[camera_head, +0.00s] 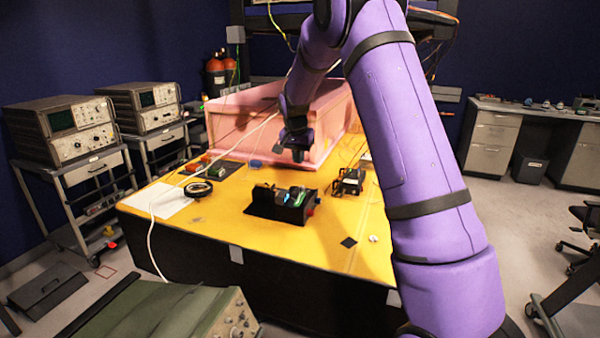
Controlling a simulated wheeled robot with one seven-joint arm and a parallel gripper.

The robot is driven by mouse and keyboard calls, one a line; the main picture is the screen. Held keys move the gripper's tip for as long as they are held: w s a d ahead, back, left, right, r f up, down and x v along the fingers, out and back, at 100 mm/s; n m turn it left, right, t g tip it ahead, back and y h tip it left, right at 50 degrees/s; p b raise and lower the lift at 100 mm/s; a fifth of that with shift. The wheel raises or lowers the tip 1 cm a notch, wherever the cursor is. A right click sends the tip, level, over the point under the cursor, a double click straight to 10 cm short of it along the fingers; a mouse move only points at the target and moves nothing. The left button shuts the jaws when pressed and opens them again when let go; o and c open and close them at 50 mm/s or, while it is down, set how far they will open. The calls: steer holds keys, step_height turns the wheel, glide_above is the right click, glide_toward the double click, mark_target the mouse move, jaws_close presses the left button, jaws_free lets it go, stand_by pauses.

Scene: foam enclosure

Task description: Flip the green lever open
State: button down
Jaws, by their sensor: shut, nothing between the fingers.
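A small black box (262,207) stands on the yellow tabletop near its front middle. On the box sit a small blue-lit part (284,197) and a green part (298,193), which looks like the green lever. Its exact position, up or down, is too small to tell. A red knob (310,208) shows at the box's right end. My gripper (297,155) points down above and behind the box, in front of the pink foam enclosure. It is shut and empty, apart from the green part.
The pink foam enclosure (235,125) stands at the table's back. A dark device with wires (349,182) is right of the box. A black ring-shaped object (198,188), a white sheet (165,203) and a white cable lie on the left. The table's front edge is near the box.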

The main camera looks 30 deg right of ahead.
mark_target(302, 193)
steer(key=f, duration=0.4)
steer(key=w+d+f, duration=0.1)
steer(key=f, duration=0.3)
steer(key=d+f, duration=0.1)
steer(key=f, duration=0.3)
steer(key=shift+w+f, duration=0.35)
steer(key=shift+f, duration=0.05)
steer(key=shift+d+f, duration=0.1)
